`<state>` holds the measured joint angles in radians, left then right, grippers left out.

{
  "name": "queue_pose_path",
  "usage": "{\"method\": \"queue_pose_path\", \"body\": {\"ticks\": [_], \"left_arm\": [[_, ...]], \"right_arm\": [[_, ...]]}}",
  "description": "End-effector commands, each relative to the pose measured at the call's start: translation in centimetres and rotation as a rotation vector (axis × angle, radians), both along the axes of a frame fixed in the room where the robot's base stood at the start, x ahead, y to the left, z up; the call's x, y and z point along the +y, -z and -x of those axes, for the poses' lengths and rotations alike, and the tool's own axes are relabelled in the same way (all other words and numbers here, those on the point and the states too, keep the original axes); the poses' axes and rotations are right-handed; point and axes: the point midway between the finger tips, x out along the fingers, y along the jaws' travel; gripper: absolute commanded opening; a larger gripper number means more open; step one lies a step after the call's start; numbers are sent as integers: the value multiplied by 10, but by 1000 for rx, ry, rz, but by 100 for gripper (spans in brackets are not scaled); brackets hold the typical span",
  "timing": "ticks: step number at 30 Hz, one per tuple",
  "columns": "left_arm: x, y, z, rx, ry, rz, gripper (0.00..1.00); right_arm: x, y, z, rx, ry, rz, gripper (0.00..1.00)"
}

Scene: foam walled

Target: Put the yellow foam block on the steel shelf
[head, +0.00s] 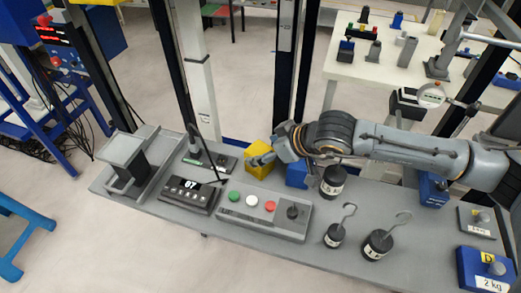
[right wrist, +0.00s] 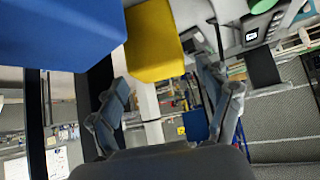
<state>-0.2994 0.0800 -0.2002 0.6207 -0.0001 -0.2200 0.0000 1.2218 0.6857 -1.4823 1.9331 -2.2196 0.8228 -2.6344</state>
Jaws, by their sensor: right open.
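The yellow foam block (head: 259,171) stands on the grey table near its back edge, left of a blue block (head: 296,174). My right gripper (head: 261,158) reaches in from the right and overlaps the top of the yellow block in the head view. In the right wrist view the gripper (right wrist: 168,100) has its fingers apart with nothing held between them. The yellow block (right wrist: 153,42) shows there beyond the fingertips; contact cannot be told. A grey raised plate (head: 121,149) at the table's left end may be the steel shelf. My left gripper is not in view.
A control box with coloured buttons (head: 263,208) and a display unit (head: 188,194) stand in front of the yellow block. Black hooked weights (head: 378,244) stand to the right. A dark post rises behind the table. The front edge is mostly clear.

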Motion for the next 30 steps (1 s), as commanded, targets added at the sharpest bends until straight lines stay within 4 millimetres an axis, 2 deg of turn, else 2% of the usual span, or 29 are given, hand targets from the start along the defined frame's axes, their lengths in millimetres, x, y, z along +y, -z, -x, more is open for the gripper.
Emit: {"method": "queue_pose_path", "body": {"ticks": [6, 13, 18, 30], "left_arm": [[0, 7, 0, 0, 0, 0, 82], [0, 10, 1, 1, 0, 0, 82], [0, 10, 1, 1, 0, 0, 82], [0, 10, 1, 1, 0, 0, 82]], "right_arm": [[-28, -35, 22, -4, 1, 0, 78], [-48, -61, 39, -2, 1, 1, 78], [-52, -68, 44, -1, -1, 0, 78], [-52, -69, 44, 0, -1, 1, 78]]}}
